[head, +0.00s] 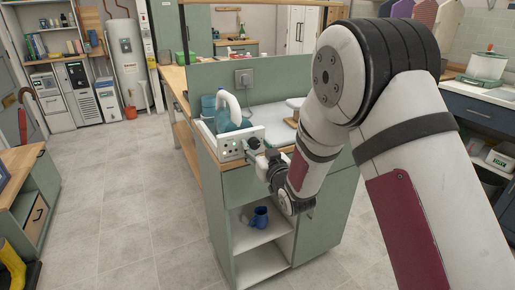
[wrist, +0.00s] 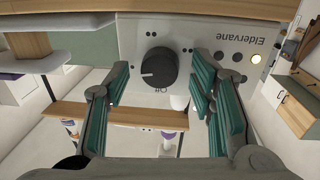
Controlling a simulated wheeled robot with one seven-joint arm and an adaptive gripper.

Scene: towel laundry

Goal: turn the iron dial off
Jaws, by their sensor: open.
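The iron dial (wrist: 160,68) is a round black knob on a light panel (wrist: 212,40) marked "Eldervane", which appears upside down in the wrist view. A white pointer mark shows on the dial's left side, and an "Off" label sits at its lower edge. A small lamp on the panel glows. My gripper (wrist: 160,80) is open, with teal-padded fingers to either side of the dial, apart from it. In the head view my gripper (head: 256,147) is at the front of the white iron station (head: 232,150); the dial is hidden there. A white and teal iron (head: 230,112) stands on the station.
The station stands on a green cabinet (head: 228,195) with open shelves holding a blue mug (head: 259,217). A wall socket (head: 244,77) is on the panel behind. White folded towels (head: 265,115) lie to the right. The floor left of the cabinet is clear.

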